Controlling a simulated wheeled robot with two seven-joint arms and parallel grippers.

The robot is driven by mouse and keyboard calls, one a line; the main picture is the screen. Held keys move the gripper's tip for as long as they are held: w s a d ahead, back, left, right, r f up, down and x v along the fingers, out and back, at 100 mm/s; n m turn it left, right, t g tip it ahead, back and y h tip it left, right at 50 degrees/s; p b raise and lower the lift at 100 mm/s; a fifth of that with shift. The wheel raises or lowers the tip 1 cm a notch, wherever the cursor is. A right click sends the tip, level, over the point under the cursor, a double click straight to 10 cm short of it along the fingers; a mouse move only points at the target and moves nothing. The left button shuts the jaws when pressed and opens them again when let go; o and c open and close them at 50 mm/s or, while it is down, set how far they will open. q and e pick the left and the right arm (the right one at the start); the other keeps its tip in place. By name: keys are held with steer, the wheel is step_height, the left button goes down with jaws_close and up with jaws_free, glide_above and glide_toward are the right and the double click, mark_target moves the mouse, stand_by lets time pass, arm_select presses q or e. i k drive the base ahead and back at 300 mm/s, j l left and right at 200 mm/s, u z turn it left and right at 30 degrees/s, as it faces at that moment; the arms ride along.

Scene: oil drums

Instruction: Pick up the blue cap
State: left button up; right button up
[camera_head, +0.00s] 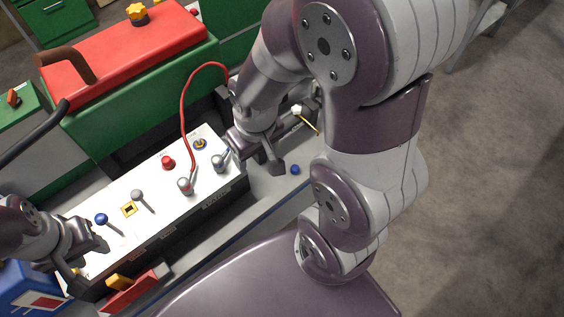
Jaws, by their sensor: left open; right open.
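A small round blue cap (295,170) lies on the grey surface to the right of the white control panel. My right gripper (256,163) is open and empty, pointing down between the panel's right end and the cap. The cap is just right of its nearer finger and apart from it. My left gripper (88,263) is open at the lower left, over the panel's left end, far from the cap.
The white panel (160,200) carries a blue-topped lever (101,218), a red button (168,162) and a red cable (183,110). A red and green box (130,60) stands behind. A blue container (30,285) and a red piece (130,294) are at lower left.

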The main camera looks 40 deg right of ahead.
mark_target(294, 168)
steer(key=l+z, duration=0.15)
steer(key=z, duration=1.2)
steer(key=k+l+u, duration=0.15)
steer(key=u, duration=1.25)
steer(key=l+u, duration=0.55)
steer(key=u, duration=0.2)
steer(key=k+l+u, duration=0.15)
steer(key=u, duration=0.25)
steer(key=k+l+u, duration=0.1)
steer(key=l+u, duration=0.25)
steer(key=k+l+u, duration=0.1)
steer(key=l, duration=0.3)
steer(key=k+l+u, duration=0.1)
steer(key=l, duration=0.25)
steer(key=k+l+u, duration=0.1)
steer(key=l, duration=0.3)
steer(key=k, duration=0.1)
